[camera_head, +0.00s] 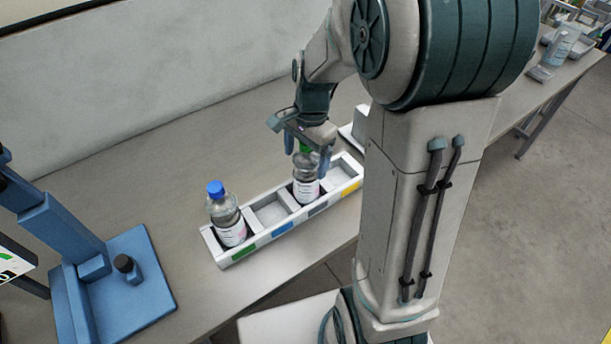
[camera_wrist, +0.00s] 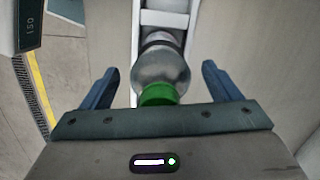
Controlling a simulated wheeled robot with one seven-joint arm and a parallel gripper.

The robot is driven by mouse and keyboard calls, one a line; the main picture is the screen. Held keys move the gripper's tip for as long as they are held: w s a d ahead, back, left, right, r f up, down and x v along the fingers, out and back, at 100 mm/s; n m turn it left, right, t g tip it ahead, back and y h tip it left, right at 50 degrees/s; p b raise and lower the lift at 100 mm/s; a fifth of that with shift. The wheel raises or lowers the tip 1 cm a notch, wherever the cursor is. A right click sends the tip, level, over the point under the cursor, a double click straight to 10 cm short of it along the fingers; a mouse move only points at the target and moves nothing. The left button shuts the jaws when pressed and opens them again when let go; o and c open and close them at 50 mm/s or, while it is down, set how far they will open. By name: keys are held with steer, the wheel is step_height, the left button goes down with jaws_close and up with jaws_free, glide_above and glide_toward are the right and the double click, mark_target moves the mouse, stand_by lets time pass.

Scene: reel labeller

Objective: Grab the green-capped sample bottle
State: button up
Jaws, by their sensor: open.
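The green-capped sample bottle (camera_head: 305,184) is clear with a white label and stands upright in the third compartment from the left of a white rack (camera_head: 222,262). My gripper (camera_head: 307,162) is open above it, with its fingers around the height of the cap. In the wrist view the bottle's green cap (camera_wrist: 158,94) and clear shoulder lie between the two spread fingers of my gripper (camera_wrist: 159,88), with a gap on each side. The fingers do not touch the bottle there. My gripper partly hides the cap in the head view.
A blue-capped bottle (camera_head: 227,215) stands in the rack's leftmost compartment. The other compartments look empty. A blue stand (camera_head: 125,285) is on the bench at left. A pale object (camera_head: 357,127) sits behind the rack, partly hidden by my arm.

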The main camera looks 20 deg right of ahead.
steer(key=shift+c, duration=0.2)
steer(key=c, duration=1.5)
jaws_close()
steer(key=shift+r, duration=0.1)
